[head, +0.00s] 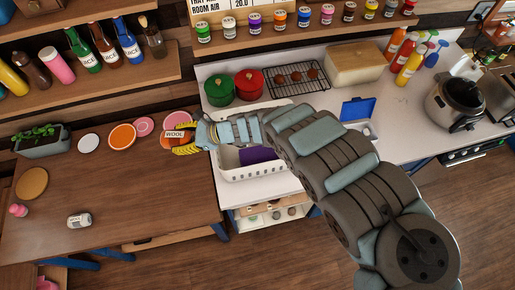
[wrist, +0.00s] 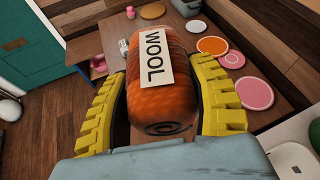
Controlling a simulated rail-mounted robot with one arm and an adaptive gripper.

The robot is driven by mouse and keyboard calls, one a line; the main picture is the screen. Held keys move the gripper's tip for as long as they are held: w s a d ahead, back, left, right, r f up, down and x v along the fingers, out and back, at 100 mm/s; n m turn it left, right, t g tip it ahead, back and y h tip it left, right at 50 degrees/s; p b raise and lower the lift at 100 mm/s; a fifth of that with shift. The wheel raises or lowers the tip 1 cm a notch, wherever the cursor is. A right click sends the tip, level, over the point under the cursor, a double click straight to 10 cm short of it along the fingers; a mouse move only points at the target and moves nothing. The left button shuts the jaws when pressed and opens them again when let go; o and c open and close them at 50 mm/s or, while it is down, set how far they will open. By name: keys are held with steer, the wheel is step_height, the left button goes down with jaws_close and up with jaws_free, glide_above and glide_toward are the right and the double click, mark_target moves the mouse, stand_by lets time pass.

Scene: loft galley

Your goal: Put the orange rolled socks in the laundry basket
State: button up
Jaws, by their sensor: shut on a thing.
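The orange rolled socks (wrist: 160,95) carry a white label reading "WOOL" and sit between the yellow fingers of my gripper (wrist: 163,105) in the wrist view. My gripper (head: 181,138) is shut on them, above the right end of the brown table in the head view. Only part of the socks shows there, with the label facing up. The white laundry basket (head: 262,172) stands on the white counter just right of my gripper. Something purple lies in it. My arm crosses over the basket and hides much of it.
The brown table (head: 130,215) holds orange, pink and white discs, a potted plant (head: 43,140) and a small white jar (head: 79,220). Green and red pots (head: 249,83) and a wire rack (head: 297,78) stand behind the basket. A blue open box (head: 357,111) is to its right.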

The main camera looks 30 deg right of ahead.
steer(key=s+d+f+m+t+h+p, duration=0.15)
steer(key=s+d+f, duration=0.25)
steer(key=s+d, duration=0.4)
steer(key=shift+y, duration=0.25)
steer(key=shift+w+d+f+b, duration=1.55)
steer(key=shift+d+f+b, duration=0.5)
steer(key=shift+f+b, duration=0.15)
steer(key=shift+w+d+f+b, duration=1.5)
steer(key=shift+d+f+b, duration=0.6)
steer(key=shift+b, duration=0.1)
steer(key=shift+w+d+f+b, duration=1.55)
steer(key=shift+d+f+b, duration=0.5)
steer(key=shift+f+b, duration=0.15)
steer(key=shift+f, duration=0.35)
